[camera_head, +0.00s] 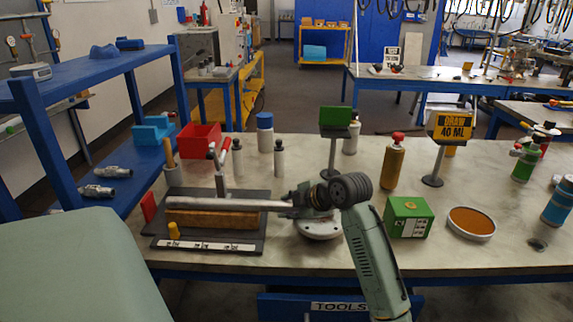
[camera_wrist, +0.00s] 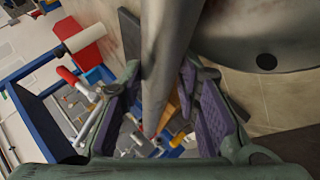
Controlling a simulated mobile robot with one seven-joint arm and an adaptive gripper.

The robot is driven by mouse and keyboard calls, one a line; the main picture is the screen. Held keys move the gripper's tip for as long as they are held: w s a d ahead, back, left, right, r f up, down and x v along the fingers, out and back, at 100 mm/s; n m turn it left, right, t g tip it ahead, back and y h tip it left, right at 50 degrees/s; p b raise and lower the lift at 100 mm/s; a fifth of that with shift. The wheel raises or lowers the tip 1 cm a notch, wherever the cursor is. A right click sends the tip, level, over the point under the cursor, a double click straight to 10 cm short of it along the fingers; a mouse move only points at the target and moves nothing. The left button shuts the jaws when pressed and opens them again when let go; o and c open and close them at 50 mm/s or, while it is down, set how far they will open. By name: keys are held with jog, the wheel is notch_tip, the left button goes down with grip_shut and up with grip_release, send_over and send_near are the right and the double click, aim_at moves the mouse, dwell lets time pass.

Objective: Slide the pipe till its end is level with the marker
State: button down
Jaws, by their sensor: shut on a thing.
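The grey pipe (camera_head: 225,203) lies level along a wooden block (camera_head: 212,220) on a dark base plate (camera_head: 256,243). Its left end shows near the block's left end; its right end is hidden at my gripper (camera_head: 290,198). In the wrist view, my gripper (camera_wrist: 163,105) is shut on the pipe (camera_wrist: 162,55), with purple pads on either side. A yellow peg (camera_head: 173,231) stands in front of the pipe's left end, by a white scale strip (camera_head: 208,246). I cannot tell for sure whether this peg is the marker.
A clamp with a red handle (camera_head: 225,145) stands behind the pipe. A red block (camera_head: 148,206) is left of the plate. A round grey flanged piece (camera_head: 318,231) sits under my wrist. A green box (camera_head: 408,217) stands to the right.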

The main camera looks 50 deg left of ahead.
jog(key=c, duration=1.1)
grip_release()
jog(key=w+d, duration=0.2)
jog(key=w, duration=0.1)
jog(key=w+d+m+t, duration=0.1)
jog(key=w+d, duration=0.1)
jog(key=w, duration=0.1)
jog(key=w+d+t, duration=0.1)
jog(key=w+d, duration=0.1)
jog(key=shift+w+f+m, duration=0.25)
jog(key=shift+w+m, duration=0.15)
jog(key=shift+s+d+r, duration=0.1)
jog(key=shift+s+r, duration=0.15)
jog(key=shift+r, duration=0.05)
jog(key=shift+n+g, duration=0.3)
jog(key=shift+g, duration=0.2)
jog(key=s+d+r, duration=0.2)
jog(key=d+r, duration=0.1)
jog(key=shift+n+g, duration=0.6)
jog(key=shift+g, duration=0.1)
jog(key=shift+s+d+r, duration=0.1)
jog(key=shift+s+r, duration=0.65)
jog(key=shift+s, duration=0.25)
jog(key=shift+s+d+r, duration=0.1)
jog(key=shift+s+r, duration=0.7)
jog(key=shift+s, duration=0.15)
jog(key=shift+s+d+r, duration=0.1)
jog(key=shift+s+r, duration=0.65)
jog(key=shift+s, duration=0.25)
jog(key=shift+a, duration=0.1)
